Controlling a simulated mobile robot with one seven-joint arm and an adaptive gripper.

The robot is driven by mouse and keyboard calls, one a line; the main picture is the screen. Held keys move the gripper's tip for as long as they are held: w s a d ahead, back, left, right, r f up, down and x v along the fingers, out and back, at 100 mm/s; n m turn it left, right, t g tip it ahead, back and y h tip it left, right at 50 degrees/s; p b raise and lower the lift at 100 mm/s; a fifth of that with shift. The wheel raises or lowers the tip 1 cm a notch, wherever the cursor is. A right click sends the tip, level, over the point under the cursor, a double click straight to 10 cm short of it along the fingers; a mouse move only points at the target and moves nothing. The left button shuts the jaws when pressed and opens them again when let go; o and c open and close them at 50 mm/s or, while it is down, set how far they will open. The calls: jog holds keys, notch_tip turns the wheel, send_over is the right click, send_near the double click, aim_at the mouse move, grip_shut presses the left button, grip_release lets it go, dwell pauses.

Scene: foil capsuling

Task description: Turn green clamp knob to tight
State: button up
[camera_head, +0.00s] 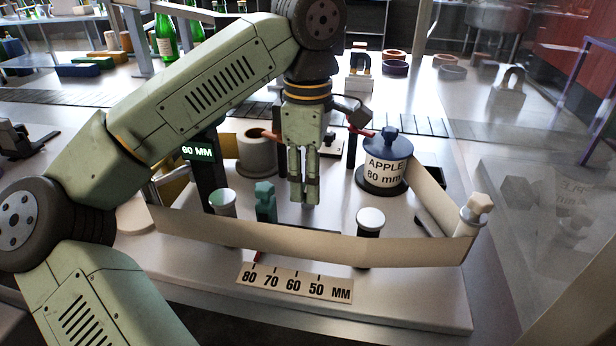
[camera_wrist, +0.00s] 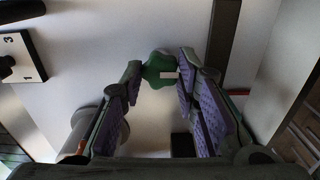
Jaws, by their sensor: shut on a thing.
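The green clamp knob (camera_wrist: 155,66) shows in the wrist view, lobed, with a white mark on its face. It sits between the tips of my gripper (camera_wrist: 162,72), whose purple-padded fingers close on it from both sides. In the head view my gripper (camera_head: 304,198) points straight down over the pale base board, behind the long cream strip. The knob is not clearly seen there, as the fingers cover that spot. A teal upright block (camera_head: 265,201) stands just left of the fingers.
A cream strip (camera_head: 310,244) runs round several posts at the board's front. A scale plate (camera_head: 294,283) lies before it. A blue-topped roll marked APPLE 80 mm (camera_head: 384,172) stands right of my gripper, a dark post with a 60 MM display (camera_head: 198,152) left.

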jog(key=o, duration=1.2)
jog(key=shift+c, duration=0.2)
notch_tip(320, 180, up, 12)
jog(key=shift+f, duration=0.1)
